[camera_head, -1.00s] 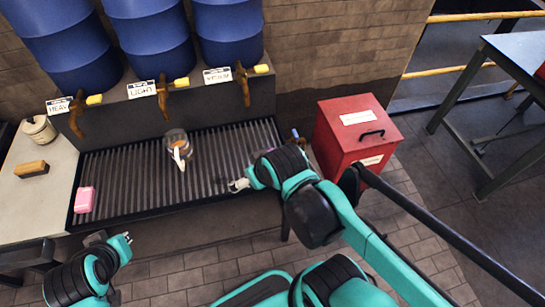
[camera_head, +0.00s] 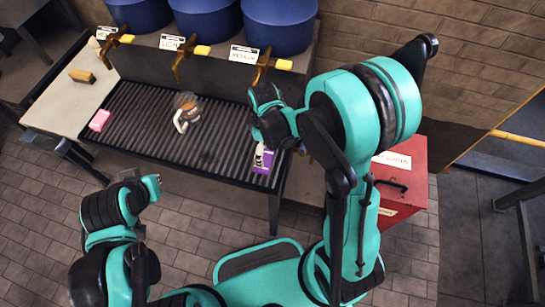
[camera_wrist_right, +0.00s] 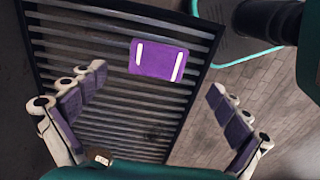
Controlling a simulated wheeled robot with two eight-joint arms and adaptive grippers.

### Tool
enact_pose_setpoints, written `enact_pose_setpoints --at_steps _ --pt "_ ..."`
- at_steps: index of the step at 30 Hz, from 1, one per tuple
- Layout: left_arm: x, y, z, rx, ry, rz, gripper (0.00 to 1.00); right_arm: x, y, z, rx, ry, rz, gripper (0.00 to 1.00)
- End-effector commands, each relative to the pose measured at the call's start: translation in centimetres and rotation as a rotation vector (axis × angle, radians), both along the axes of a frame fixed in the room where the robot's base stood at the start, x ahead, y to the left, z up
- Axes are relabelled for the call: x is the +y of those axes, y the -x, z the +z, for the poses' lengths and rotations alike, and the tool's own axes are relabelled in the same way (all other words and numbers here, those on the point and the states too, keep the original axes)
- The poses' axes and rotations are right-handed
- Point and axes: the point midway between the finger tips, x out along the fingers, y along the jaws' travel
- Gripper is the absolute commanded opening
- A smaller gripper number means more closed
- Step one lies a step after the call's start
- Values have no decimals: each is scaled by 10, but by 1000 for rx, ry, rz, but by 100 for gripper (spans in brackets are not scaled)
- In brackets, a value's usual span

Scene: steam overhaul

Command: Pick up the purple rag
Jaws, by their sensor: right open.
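The purple rag (camera_head: 263,157) lies flat at the right end of the slatted black grate (camera_head: 150,150), partly covered by my right gripper in the head view. In the right wrist view the rag (camera_wrist_right: 158,60) is a purple rectangle with two white stripes, lying on the slats near the grate's edge. My right gripper (camera_head: 262,130) is above that end of the grate. In the wrist view its fingers (camera_wrist_right: 157,84) are wide apart, with nothing between them. My left gripper (camera_head: 152,187) hangs in front of the grate's left part, away from the rag; its fingers are unclear.
A glass jug (camera_head: 186,112) stands mid-grate, and a pink block (camera_head: 99,120) lies at its left end. Blue drums (camera_head: 208,18) with brass taps (camera_head: 264,62) overhang the back. A red bin (camera_head: 405,175) stands to the right. A brush (camera_head: 82,76) lies on the left counter.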

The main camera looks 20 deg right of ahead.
Motion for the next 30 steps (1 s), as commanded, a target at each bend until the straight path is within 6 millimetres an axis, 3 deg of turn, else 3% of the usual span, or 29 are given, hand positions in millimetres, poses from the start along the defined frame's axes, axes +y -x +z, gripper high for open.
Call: enact_pose_setpoints --at_steps 18,25,30 --pt "0 0 -36 0 0 0 0 5 -7 -76 0 0 1 100" --pt "0 0 -35 0 0 0 0 5 -7 -76 0 0 0 100" --pt "0 0 -35 0 0 0 0 5 -7 -76 0 0 0 55"
